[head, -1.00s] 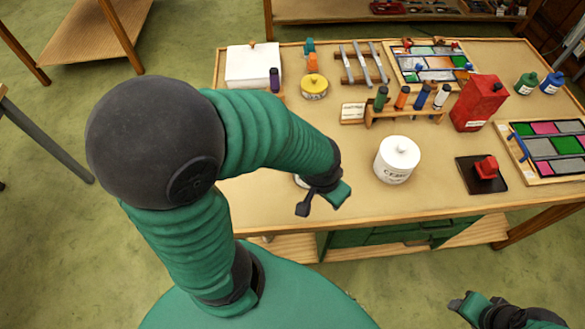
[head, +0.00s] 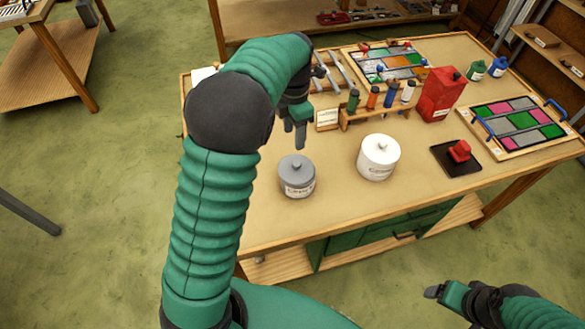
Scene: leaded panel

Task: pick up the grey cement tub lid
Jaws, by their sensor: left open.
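A round grey tub (head: 297,188) with a printed label stands on the left front part of the worktable. Its grey lid (head: 297,168) sits on top, with a small knob in the middle. My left gripper (head: 294,134) is open and empty, its fingers pointing down. In the picture it appears just above the lid, apart from it. My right gripper (head: 440,293) is low at the right, away from the table's top; its finger gap is not clear.
A white lidded tub (head: 379,160) stands right of the grey tub. A rack of tubes (head: 378,112), a red can (head: 439,96), a red block on a dark pad (head: 458,158) and glass panels (head: 516,124) lie farther off. The wooden tabletop (head: 320,218) in front is clear.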

